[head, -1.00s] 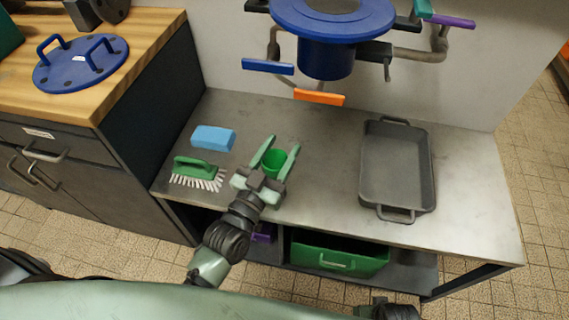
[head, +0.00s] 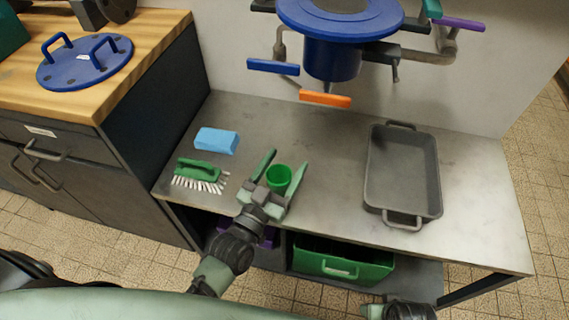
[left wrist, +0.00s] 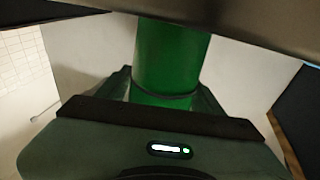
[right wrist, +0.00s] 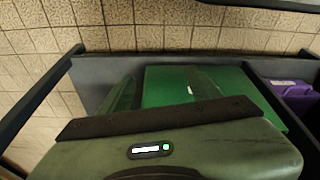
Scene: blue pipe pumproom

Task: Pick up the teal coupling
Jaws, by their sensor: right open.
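I see no piece that is clearly a teal coupling. A green cup (head: 279,177) sits between the fingers of my left gripper (head: 285,165), which looks shut on its sides. The cup seems lifted off the steel bench (head: 320,185) near its front edge. In the left wrist view it is a green cylinder (left wrist: 172,60) between the fingers. My right gripper is open and empty low in front of the bench; the right wrist view faces the green bin (right wrist: 195,90) on the lower shelf. In the head view only its arm shows at the bottom edge.
A blue sponge (head: 216,140) and a green brush (head: 199,171) lie left of the cup. A grey tray (head: 402,172) stands on the right. A blue flange (head: 340,15) with coloured handles hangs over the back. The bench between cup and tray is clear.

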